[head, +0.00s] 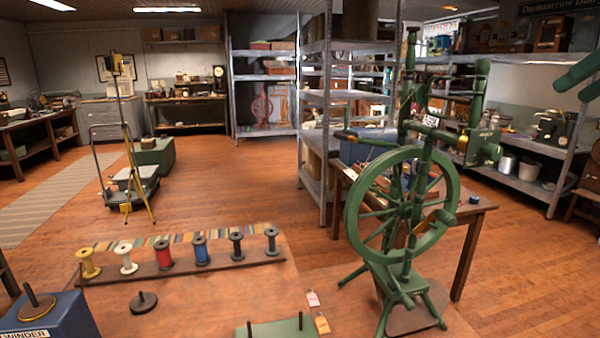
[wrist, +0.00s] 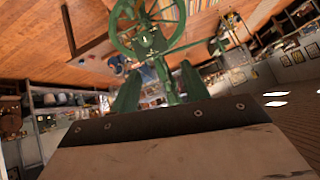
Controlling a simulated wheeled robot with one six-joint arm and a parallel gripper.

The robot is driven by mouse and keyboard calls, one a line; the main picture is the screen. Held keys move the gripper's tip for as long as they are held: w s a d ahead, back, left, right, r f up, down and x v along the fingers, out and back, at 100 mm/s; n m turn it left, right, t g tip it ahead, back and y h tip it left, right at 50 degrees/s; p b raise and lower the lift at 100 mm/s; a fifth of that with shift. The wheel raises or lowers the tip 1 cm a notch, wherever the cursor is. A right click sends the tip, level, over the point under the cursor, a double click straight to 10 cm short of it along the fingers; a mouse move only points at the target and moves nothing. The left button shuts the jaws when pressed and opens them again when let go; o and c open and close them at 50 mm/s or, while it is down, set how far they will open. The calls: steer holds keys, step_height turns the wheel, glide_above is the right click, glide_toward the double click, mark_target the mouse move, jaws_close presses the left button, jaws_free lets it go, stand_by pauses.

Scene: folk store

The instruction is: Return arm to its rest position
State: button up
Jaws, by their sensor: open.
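My gripper (head: 569,90) shows at the upper right edge of the head view as two green fingers pointing left, held in the air in front of the back-right shelves. The fingers are apart with nothing visible between them. In the wrist view the gripper (wrist: 159,88) shows as two dark green fingers spread apart, beyond a broad pale plate at the bottom. That view is tilted, with the floor at the top and the ceiling lights at lower right. Most of the arm is out of the head view.
A green spinning wheel (head: 352,205) stands right of centre, apart from my gripper in the head view. A wooden table (head: 468,215) is behind it. Several spools line a rack (head: 180,268) on the front table. Metal shelves (head: 520,180) stand at right. Open floor (head: 225,185) lies left of centre.

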steer(key=s+a+f+g+h, duration=0.1)
steer(key=s+a+f, duration=0.3)
steer(key=f, duration=0.5)
steer(key=s+a+f+g+h, duration=0.1)
steer(key=s+a+f+g, duration=0.3)
steer(key=f, duration=0.6)
steer(key=s+a+f+m+g+h, duration=0.1)
steer(key=s+a+f+g, duration=0.1)
steer(key=s+a+f, duration=0.4)
step_height(320, 180, down, 4)
steer(key=shift+s+a+f, duration=0.1)
steer(key=shift+s+a, duration=0.05)
steer(key=shift+s, duration=0.75)
